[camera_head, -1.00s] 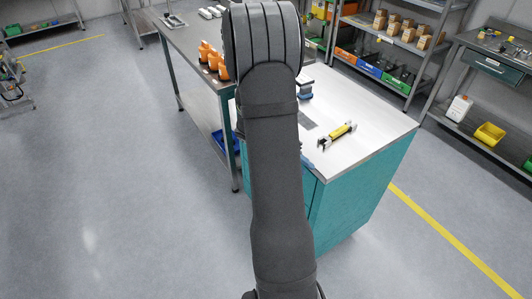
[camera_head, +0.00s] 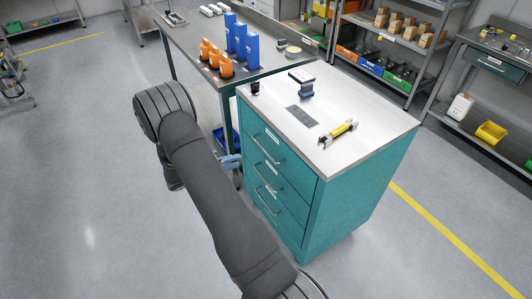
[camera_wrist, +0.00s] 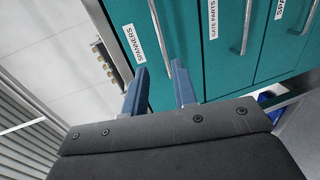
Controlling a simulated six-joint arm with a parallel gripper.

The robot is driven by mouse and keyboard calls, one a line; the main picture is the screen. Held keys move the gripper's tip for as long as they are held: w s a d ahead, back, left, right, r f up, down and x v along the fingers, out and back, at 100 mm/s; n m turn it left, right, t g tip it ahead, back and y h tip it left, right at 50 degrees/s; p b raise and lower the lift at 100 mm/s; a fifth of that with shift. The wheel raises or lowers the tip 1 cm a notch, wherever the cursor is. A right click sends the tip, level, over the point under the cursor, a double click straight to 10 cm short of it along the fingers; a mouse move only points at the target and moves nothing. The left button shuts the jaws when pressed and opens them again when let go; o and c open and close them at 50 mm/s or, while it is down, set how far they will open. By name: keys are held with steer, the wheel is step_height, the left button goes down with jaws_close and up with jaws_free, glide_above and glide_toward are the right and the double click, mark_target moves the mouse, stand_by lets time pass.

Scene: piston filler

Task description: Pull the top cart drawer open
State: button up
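The teal cart (camera_head: 362,184) stands right of centre in the head view, its drawers closed. Its top drawer (camera_head: 283,143) has a bar handle (camera_head: 267,149). In the wrist view this drawer (camera_wrist: 185,45) carries the label SPANNERS (camera_wrist: 133,45), and its handle (camera_wrist: 158,28) runs down towards my gripper (camera_wrist: 158,66). My gripper is open, its two blue fingers apart and pointing at the drawer front. The handle's lower end shows between the fingers, nearer the right one; contact cannot be told.
A yellow-handled tool (camera_head: 338,134) and small dark items lie on the cart top (camera_head: 372,123). A bench (camera_head: 190,45) with orange and blue items stands behind left. Lower drawers (camera_wrist: 215,50) have similar handles. The floor left of the cart is clear.

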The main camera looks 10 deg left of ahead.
mark_target(266, 152)
steer(key=x, duration=1.4)
steer(key=shift+w+d, duration=0.25)
jaws_close()
